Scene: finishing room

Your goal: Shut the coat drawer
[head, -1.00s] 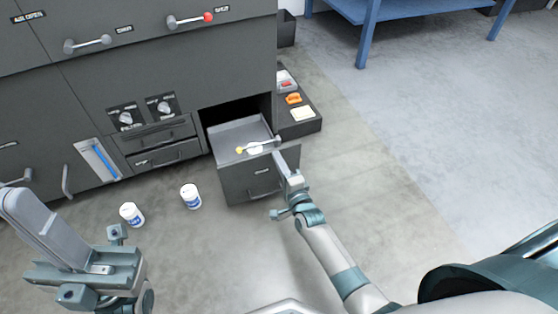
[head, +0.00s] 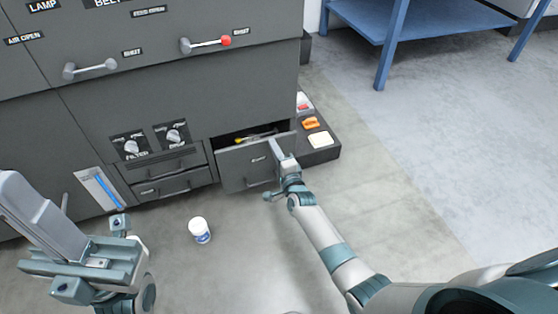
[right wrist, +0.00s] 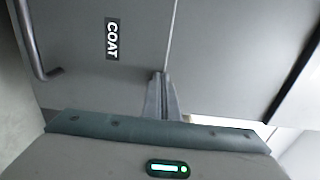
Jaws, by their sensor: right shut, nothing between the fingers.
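The coat drawer (head: 236,168) is a grey drawer low in the cabinet, pulled out a little, with a gap at its top showing a yellow-tipped tool (head: 248,138) inside. Its front, with the COAT label (right wrist: 112,38) and a bar handle (right wrist: 35,45), fills much of the right wrist view. My right gripper (head: 275,147) is shut and empty, its fingertips at the upper right of the drawer front, appearing to touch it; it also shows in the right wrist view (right wrist: 161,90). My left gripper (head: 18,190) is at the lower left, away from the drawer; its jaw opening is unclear.
A low dark tray (head: 322,154) with small items stands right of the drawer. A white jar (head: 200,230) stands on the floor in front; another is mostly hidden behind my left gripper. A blue table (head: 388,50) is at the back right. Floor to the right is clear.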

